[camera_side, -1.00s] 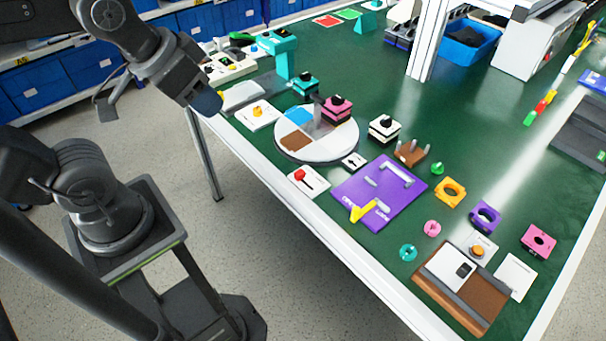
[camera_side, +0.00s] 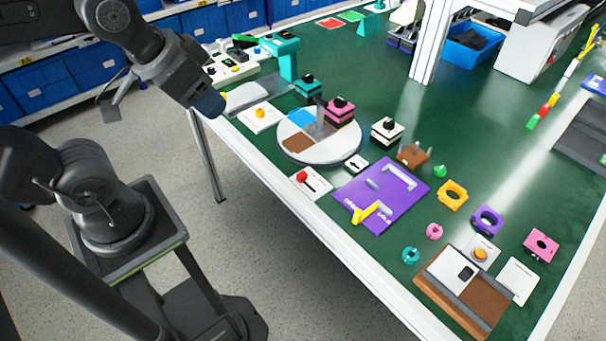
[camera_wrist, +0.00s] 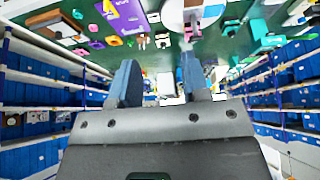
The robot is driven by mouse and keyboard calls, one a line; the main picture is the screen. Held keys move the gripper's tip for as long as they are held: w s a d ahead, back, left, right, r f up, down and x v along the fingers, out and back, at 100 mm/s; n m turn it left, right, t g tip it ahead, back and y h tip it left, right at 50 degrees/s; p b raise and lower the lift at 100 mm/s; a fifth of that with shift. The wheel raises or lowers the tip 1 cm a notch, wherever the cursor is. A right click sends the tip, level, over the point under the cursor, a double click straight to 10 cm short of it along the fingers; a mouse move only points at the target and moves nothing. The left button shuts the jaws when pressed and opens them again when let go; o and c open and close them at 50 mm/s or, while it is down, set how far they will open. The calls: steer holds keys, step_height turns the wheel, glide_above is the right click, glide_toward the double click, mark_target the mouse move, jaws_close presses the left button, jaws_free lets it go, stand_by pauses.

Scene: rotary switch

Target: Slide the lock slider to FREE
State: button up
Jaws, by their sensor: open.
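My gripper (camera_side: 209,103) hangs in the air at the upper left in the side view, off the table's near edge and apart from everything. In the wrist view my gripper (camera_wrist: 158,78) has its two blue fingers spread with nothing between them. No slider shows a readable FREE mark, so I cannot tell for sure which part is the lock slider. A small white piece with a black mark (camera_side: 356,163) lies beside the round turntable (camera_side: 330,153). A white plate with a red knob (camera_side: 309,182) is near the table's front edge.
A purple board (camera_side: 390,207) with a grey handle and yellow lever lies right of the turntable. Black-topped blocks (camera_side: 387,131) stand around it. A brown tray with a white panel (camera_side: 448,269) is at the near right. Green table surface (camera_side: 375,75) is clear behind.

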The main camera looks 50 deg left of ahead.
steer(key=shift+o, duration=0.2)
steer(key=g, duration=0.6)
glide_above(301, 175)
step_height(301, 175, down, 16)
step_height(301, 175, down, 14)
steer(key=shift+a+f, duration=0.1)
steer(key=shift+f, duration=0.15)
steer(key=shift+c, duration=0.3)
jaws_close()
